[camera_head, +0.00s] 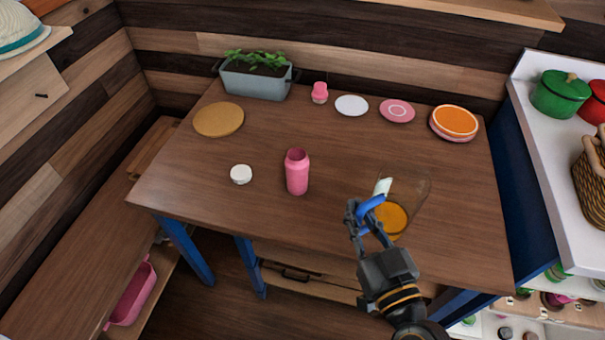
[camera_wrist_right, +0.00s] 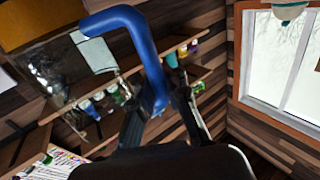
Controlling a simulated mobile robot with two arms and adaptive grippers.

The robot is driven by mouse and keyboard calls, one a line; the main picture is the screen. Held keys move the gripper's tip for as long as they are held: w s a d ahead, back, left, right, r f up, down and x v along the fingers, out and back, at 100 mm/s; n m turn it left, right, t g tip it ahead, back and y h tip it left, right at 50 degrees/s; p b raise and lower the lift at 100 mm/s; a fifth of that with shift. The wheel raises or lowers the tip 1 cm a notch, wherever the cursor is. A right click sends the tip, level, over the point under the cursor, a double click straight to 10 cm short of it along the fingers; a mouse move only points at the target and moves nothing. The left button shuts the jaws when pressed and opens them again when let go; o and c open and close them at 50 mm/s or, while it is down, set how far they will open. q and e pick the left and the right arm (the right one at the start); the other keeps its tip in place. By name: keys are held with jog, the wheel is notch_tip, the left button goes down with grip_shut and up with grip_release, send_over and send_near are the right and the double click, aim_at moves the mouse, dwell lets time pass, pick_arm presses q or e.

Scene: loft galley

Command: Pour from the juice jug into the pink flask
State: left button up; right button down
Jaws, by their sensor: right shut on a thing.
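The juice jug (camera_head: 412,190) is clear with a blue handle (camera_head: 369,205), and orange juice shows low inside it. It is over the front right of the table; I cannot tell whether it touches the top. My right gripper (camera_head: 362,220) is shut on the handle. In the right wrist view the blue handle (camera_wrist_right: 128,18) lies at the fingers (camera_wrist_right: 160,95), and the clear jug wall (camera_wrist_right: 75,68) is to the left. The pink flask (camera_head: 297,174) stands upright and open-topped, left of the jug and apart from it. My left gripper is not in view.
A white lid-like disc (camera_head: 241,174) lies left of the flask on the wooden table (camera_head: 330,140). Along the back are a planter (camera_head: 255,82), a wooden round board (camera_head: 218,119), a small pink item (camera_head: 319,93) and several plates (camera_head: 397,111). The table between flask and jug is clear.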

dwell(0.4)
jog(key=w+a+f+n+g+y, duration=0.1)
jog(key=a+f+n+y, duration=0.1)
jog(key=a, duration=0.5)
jog(key=w+a+f+n+g+y+b, duration=0.1)
jog(key=w+a+f+n+g+y, duration=0.1)
jog(key=a+f, duration=0.3)
jog(key=w+a+f+n+g+y+b, duration=0.1)
jog(key=a+f+y, duration=0.3)
jog(key=a, duration=0.6)
jog(key=shift+w+a+f+n+g, duration=0.25)
jog(key=shift+a+n+g, duration=0.15)
jog(key=shift+n, duration=0.2)
jog(key=shift+d+r, duration=0.1)
jog(key=shift+r, duration=0.05)
